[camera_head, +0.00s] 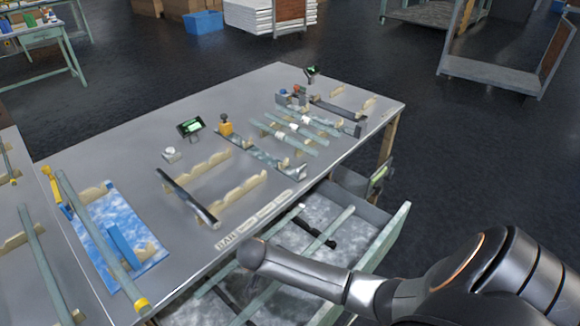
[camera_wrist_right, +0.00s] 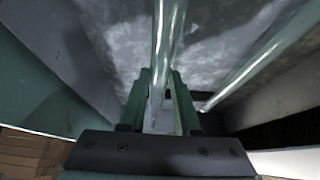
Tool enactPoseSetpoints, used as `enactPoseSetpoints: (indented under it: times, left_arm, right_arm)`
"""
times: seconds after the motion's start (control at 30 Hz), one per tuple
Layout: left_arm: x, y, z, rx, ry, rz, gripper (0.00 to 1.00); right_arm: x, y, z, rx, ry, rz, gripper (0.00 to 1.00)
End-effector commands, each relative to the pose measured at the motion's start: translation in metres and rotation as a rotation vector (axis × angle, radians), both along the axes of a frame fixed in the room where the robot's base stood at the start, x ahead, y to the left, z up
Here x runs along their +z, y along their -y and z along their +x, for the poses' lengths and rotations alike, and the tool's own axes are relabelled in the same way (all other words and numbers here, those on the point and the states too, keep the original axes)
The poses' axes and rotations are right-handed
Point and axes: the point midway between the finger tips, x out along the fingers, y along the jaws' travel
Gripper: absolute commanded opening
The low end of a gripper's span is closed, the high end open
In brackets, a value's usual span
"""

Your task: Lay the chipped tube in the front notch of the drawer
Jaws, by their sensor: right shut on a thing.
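The open drawer (camera_head: 385,241) at the table's front right has green walls and a mottled grey lining. In the right wrist view my right gripper (camera_wrist_right: 160,78) is shut on a pale green glass tube (camera_wrist_right: 167,35), low over the lining. The tube runs away from me between the fingers, and its near end looks pointed; I cannot tell whether this is a chip. A second glass tube (camera_wrist_right: 255,65) lies apart to the right. In the head view my right arm reaches over the drawer and hides the gripper. The front notch is not clear. My left gripper is out of view.
The worktable (camera_head: 140,160) carries notched wooden racks (camera_head: 240,197), more tubes (camera_head: 290,138) and a small screen (camera_head: 190,127). A blue mat (camera_head: 95,232) lies at left under a long tube. A dark item (camera_head: 315,232) is in the drawer.

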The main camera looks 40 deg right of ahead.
Motion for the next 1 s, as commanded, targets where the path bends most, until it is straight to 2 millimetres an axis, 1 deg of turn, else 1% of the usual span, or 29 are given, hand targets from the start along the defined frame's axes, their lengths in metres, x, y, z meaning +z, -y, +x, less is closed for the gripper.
enactPoseSetpoints:
  times: [0.07,0.13,0.23,0.33,0.57,0.67,0.7,0.93,1.0]
  left_arm:
    - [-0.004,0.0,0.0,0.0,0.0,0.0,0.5]
    - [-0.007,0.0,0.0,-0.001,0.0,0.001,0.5]
    - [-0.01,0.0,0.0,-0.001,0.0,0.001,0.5]
    - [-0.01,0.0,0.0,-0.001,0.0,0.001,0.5]
    - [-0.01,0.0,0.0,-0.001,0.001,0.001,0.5]
    - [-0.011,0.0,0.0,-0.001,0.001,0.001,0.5]
    - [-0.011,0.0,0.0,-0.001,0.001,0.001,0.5]
    - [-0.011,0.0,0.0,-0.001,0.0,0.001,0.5]
    - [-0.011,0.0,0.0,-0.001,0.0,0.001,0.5]
  right_arm:
    - [-0.009,0.008,0.003,-0.003,0.0,-0.005,0.0]
    - [-0.022,0.007,0.002,-0.001,-0.002,-0.002,0.0]
    - [-0.034,0.007,0.003,0.0,-0.001,-0.002,0.0]
    - [-0.038,0.006,0.003,0.0,0.001,-0.001,0.0]
    - [-0.038,0.006,0.003,0.0,0.001,-0.001,0.0]
    - [-0.041,0.006,0.002,0.0,0.0,-0.001,0.0]
    - [-0.041,0.006,0.002,0.0,0.001,-0.001,0.33]
    - [-0.04,0.006,0.002,0.0,0.0,-0.001,0.59]
    - [-0.04,0.006,0.002,0.0,0.0,-0.001,0.61]
